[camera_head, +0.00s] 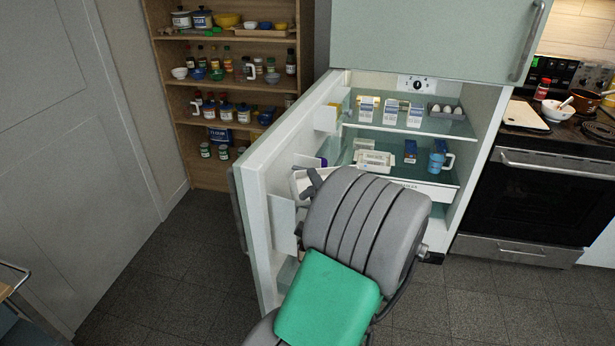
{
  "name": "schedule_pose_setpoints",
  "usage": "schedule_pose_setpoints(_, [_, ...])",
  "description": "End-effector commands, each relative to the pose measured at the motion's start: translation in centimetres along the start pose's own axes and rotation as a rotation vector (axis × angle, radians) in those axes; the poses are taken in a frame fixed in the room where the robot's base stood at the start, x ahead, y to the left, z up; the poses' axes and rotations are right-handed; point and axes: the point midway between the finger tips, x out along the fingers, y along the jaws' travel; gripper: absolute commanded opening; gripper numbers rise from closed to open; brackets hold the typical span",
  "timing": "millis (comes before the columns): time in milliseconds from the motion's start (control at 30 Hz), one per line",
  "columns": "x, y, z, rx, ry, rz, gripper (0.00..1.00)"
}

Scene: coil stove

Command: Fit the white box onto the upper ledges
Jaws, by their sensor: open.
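A white box (300,184) shows partly beside the inner face of the open fridge door (252,200). My arm covers its right part, so I cannot tell whether it rests on the door or is held. The dark tip of my gripper (314,178) shows at this box, mostly hidden behind my grey wrist; the jaws are open. I cannot tell whether they touch the box. Another white bin (326,117) sits higher on the door. A white bin (284,222) shows lower on the door. The upper ledges cannot be made out clearly.
The upper glass shelf (390,127) holds cartons and eggs. The lower shelf holds a white tray-like container (375,160) and a blue jug (437,162). A stove (530,195) stands at right, a wooden shelf rack (225,90) behind the door. The floor at left is clear.

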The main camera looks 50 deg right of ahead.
Motion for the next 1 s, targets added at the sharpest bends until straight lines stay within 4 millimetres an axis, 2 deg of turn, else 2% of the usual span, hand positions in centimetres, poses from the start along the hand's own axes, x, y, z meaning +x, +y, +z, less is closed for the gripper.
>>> schedule_pose_setpoints(100, [-1.36,-0.04,-0.06,0.000,0.002,-0.002,0.41])
schedule_pose_setpoints(367, [-1.63,-0.30,0.00,-0.002,-0.001,-0.005,0.41])
schedule_pose_setpoints(1000, [-1.60,-0.22,0.00,-0.002,-0.001,-0.003,0.94])
